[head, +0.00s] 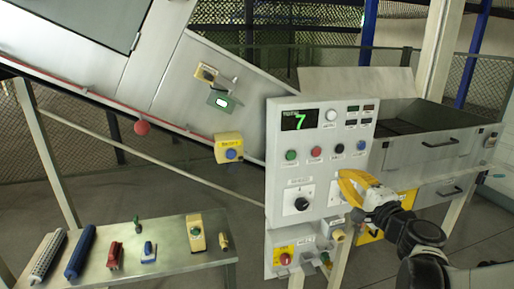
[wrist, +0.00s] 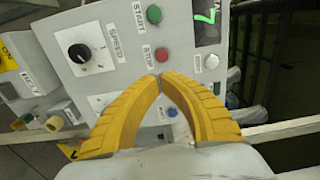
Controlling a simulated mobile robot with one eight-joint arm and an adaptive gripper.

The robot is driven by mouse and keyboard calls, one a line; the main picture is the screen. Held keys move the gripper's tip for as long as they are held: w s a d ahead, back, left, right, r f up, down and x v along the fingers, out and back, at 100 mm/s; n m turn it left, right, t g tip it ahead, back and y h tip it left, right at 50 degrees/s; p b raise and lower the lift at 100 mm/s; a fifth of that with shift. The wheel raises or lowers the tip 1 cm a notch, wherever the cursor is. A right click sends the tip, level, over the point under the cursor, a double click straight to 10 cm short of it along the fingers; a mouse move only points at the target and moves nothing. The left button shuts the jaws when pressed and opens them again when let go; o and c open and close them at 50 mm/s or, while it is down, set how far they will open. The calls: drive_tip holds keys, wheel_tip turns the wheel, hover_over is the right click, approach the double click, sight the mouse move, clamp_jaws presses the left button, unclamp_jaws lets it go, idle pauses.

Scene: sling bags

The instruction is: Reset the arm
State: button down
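My gripper (head: 343,177) has yellow fingers and is in front of the right side of the grey control panel (head: 283,165) in the head view. My dark arm comes in from the lower right. In the wrist view, the fingertips of my gripper (wrist: 163,79) meet, with nothing seen between them. They point at the panel near its red STOP button (wrist: 162,54) and green START button (wrist: 154,14). I cannot tell whether they touch the panel. A black SPEED knob (wrist: 79,53) is to their left. The panel's display (head: 300,120) shows a green 7.
A metal bench (head: 180,262) at lower left holds brushes and small tools. A sloped conveyor housing (head: 110,60) runs across the upper left. A metal bin (head: 430,140) with drawers stands behind my gripper at right. Open floor lies between the bench and the panel.

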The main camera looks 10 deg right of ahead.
drive_tip(key=s+a+f+n+g+y+b, duration=0.1)
drive_tip(key=s+a+f+n+g, duration=0.1)
drive_tip(key=a+f+n, duration=0.3)
drive_tip(key=s+a+f+n+g+y+b, duration=0.1)
drive_tip(key=s+a+f+n+g+b, duration=0.15)
drive_tip(key=a, duration=0.45)
drive_tip(key=s+a+f+n+g+y, duration=0.1)
drive_tip(key=s+a+f+n+g, duration=0.15)
drive_tip(key=a, duration=0.45)
drive_tip(key=s+f+n+g+h+b, duration=0.2)
drive_tip(key=s+f+n, duration=0.5)
drive_tip(key=s, duration=0.4)
drive_tip(key=shift+s+f+n+g+h+b, duration=0.3)
drive_tip(key=shift+s+f+g+h+b, duration=0.1)
drive_tip(key=shift+g+h, duration=0.5)
drive_tip(key=shift+d, duration=0.15)
